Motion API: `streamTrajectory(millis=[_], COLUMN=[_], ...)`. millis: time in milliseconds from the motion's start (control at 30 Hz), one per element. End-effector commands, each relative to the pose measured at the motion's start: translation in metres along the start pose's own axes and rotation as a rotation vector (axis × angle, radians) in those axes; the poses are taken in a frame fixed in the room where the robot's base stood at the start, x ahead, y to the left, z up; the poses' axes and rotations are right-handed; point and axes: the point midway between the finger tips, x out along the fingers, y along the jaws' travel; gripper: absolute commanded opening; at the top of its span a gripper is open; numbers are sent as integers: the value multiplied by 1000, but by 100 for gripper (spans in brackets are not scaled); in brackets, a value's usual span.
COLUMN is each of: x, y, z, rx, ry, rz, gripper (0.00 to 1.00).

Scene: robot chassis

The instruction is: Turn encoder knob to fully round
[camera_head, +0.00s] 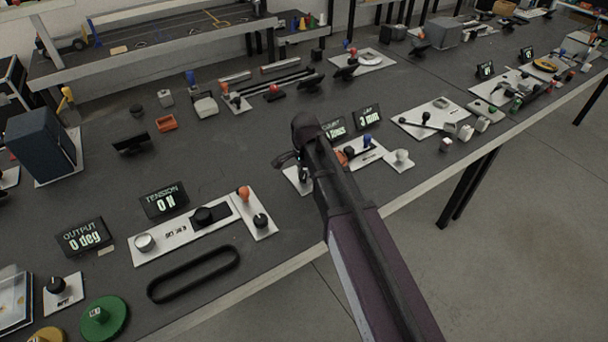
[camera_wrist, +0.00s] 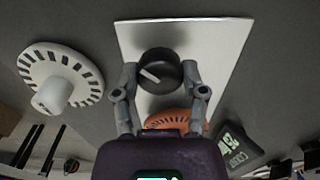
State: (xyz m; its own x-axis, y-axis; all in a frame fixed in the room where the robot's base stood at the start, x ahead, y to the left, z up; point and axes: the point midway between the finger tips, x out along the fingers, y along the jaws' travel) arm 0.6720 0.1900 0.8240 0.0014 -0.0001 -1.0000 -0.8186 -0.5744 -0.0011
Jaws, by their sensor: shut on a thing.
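In the wrist view, a black round knob (camera_wrist: 160,70) with a white pointer line stands on a white plate (camera_wrist: 212,45). The pointer line aims toward the upper left. My gripper (camera_wrist: 160,82) has one finger on each side of the knob and is shut on it. In the head view, my gripper (camera_head: 296,163) is down at a small white plate (camera_head: 297,181) near the bench's front edge; the knob is hard to make out there. An orange slotted disc (camera_wrist: 172,117) sits just below the knob in the wrist view, partly hidden by my gripper.
A white slotted disc (camera_wrist: 60,82) stands left of the plate, and a dark display (camera_wrist: 236,146) lies at lower right. In the head view, a "3 mm" display (camera_head: 369,117) and a tension plate (camera_head: 185,231) flank my arm. Bare bench lies behind it.

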Motion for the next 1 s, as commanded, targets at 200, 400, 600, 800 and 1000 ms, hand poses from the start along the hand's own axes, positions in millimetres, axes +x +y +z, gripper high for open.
streamTrajectory(millis=[200,400,600,800,1000], x=[0,0,0,0,0], y=[4,3,3,3,3], z=[2,3,3,3,3], rx=[206,396,586,776,965], ry=[-6,-5,-5,-4,-3], rz=[7,8,9,9,10], gripper=[7,7,7,7,7])
